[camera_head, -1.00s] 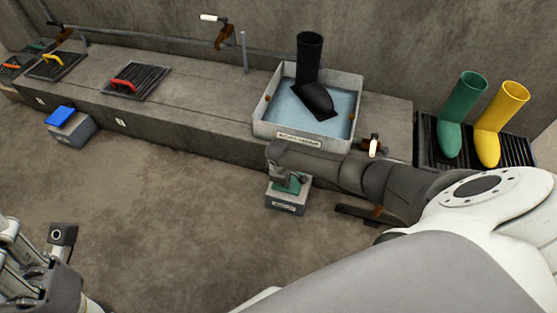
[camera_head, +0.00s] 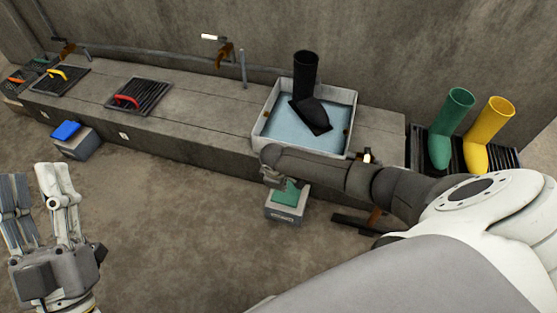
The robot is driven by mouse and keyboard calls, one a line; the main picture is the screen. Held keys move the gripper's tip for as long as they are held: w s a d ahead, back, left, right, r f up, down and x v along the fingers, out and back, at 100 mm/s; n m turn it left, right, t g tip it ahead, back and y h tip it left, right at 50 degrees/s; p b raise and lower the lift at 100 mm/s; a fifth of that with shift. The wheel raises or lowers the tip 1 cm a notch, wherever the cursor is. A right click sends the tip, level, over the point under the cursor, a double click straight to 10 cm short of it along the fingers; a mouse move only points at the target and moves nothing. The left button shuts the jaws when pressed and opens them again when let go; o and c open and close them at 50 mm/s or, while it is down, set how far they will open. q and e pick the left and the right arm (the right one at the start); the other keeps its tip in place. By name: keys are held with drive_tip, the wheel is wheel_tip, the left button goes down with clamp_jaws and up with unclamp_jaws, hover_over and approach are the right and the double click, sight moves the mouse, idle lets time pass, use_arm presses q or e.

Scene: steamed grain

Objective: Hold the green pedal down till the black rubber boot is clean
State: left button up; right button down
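The black rubber boot (camera_head: 305,75) stands in a white-walled basin (camera_head: 258,131) of pale blue water, on a dark square plate; its surface looks plain black, and any dirt is too small to make out. The green pedal (camera_head: 291,194) is on a small grey box on the floor in front of the basin. My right gripper (camera_head: 273,181) is at the pedal's far left edge, partly hidden by its own arm; I cannot tell whether it touches the pedal or is open. My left gripper (camera_head: 38,190) is open and empty at the left, fingers pointing up.
A blue pedal (camera_head: 66,130) on a grey box stands at the left by the ledge. Grates with a red handle (camera_head: 125,99) and a yellow handle (camera_head: 58,74) lie on the ledge. Green (camera_head: 440,150) and yellow (camera_head: 477,155) boots stand at the right. The middle floor is clear.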

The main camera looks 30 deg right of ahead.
use_arm(q)
drive_tip(key=shift+w+f+g, duration=0.65)
drive_tip(key=shift+f+g, duration=0.05)
drive_tip(key=shift+f, duration=0.2)
idle(0.5)
